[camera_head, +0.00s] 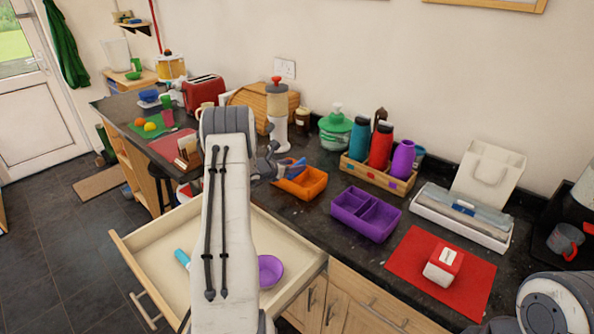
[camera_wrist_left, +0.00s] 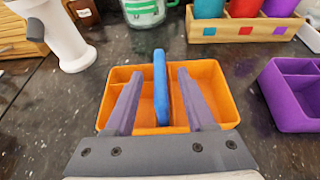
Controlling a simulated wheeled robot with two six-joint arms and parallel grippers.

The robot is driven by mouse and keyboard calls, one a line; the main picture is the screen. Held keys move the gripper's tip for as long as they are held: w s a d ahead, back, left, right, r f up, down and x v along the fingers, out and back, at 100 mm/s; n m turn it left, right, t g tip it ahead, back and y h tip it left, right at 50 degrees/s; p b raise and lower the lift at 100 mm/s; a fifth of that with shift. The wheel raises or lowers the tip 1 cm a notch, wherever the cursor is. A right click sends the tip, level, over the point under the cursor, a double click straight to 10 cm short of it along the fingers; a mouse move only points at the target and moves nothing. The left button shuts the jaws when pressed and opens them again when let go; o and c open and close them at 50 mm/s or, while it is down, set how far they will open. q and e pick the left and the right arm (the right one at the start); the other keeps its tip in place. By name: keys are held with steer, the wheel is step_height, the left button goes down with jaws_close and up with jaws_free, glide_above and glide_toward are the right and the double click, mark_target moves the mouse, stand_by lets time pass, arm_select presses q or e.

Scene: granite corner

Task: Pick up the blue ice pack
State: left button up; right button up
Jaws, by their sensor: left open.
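The blue ice pack (camera_wrist_left: 161,88) stands on edge in an orange divided box (camera_wrist_left: 225,95) on the dark counter. It also shows in the head view (camera_head: 297,167), partly hidden by my left gripper (camera_head: 281,168), above the orange box (camera_head: 312,186). In the left wrist view my left gripper (camera_wrist_left: 160,76) is open, with one finger on each side of the ice pack and a gap on both sides. My right gripper is out of view; only part of that arm shows at the lower right of the head view.
A purple divided box (camera_head: 366,214) stands right of the orange box. Behind are a wooden bottle rack (camera_head: 377,174) and a white-and-grey dispenser (camera_head: 278,124). An open drawer (camera_head: 301,268) juts out below the counter.

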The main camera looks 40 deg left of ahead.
arm_select(q)
steer(key=shift+x, duration=1.25)
jaws_close()
